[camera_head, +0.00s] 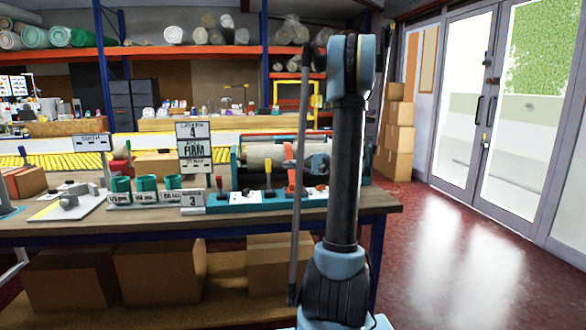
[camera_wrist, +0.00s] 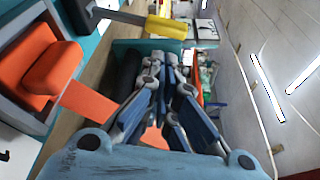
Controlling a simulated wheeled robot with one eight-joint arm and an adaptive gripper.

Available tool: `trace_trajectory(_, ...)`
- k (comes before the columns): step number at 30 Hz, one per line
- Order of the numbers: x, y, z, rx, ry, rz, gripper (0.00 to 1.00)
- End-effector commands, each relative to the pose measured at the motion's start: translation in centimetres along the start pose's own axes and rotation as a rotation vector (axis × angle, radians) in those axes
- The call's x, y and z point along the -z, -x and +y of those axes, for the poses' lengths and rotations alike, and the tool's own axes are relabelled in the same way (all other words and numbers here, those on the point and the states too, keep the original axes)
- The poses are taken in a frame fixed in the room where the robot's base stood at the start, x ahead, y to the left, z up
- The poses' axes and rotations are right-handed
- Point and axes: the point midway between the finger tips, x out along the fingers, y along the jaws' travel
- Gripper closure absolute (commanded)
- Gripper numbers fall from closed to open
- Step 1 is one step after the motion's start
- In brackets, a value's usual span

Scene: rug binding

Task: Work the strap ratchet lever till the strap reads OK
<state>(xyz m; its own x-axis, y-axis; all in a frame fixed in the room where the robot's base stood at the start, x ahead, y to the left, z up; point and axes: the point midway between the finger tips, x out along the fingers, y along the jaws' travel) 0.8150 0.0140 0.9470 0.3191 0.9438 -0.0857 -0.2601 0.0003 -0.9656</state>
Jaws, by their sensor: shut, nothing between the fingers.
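A bench (camera_head: 385,201) carries a teal and white fixture (camera_head: 243,200) with several upright levers. One is a yellow-topped lever (camera_head: 268,167); a yellow handle also shows in the wrist view (camera_wrist: 166,27). Beside it is an orange lever (camera_head: 291,179), large at left in the wrist view (camera_wrist: 52,68). I cannot tell which is the ratchet lever. A sign (camera_head: 194,147) shows "4" and "FIRM"; no OK is legible. My gripper (camera_head: 318,164) is beside the orange lever, partly hidden by my arm. In the wrist view its fingers (camera_wrist: 165,68) are closed and empty.
A roll (camera_head: 270,157) lies behind the levers. Green cups (camera_head: 146,186) and a small plate marked "3" (camera_head: 192,199) stand to the left. A grey block on a white board (camera_head: 70,203) lies farther left. Cardboard boxes (camera_head: 160,270) sit below. Floor at right (camera_head: 455,260) is clear.

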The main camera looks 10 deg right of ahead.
Motion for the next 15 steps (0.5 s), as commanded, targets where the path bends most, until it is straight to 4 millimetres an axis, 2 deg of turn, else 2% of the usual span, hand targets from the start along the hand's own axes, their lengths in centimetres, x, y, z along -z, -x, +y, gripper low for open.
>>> trace_trajectory(6, -0.1, -3.5, 0.0, -0.001, 0.001, -0.003, 1.00)
trace_trajectory(15, -0.1, -6.1, 0.0, 0.000, 0.000, -0.001, 1.00)
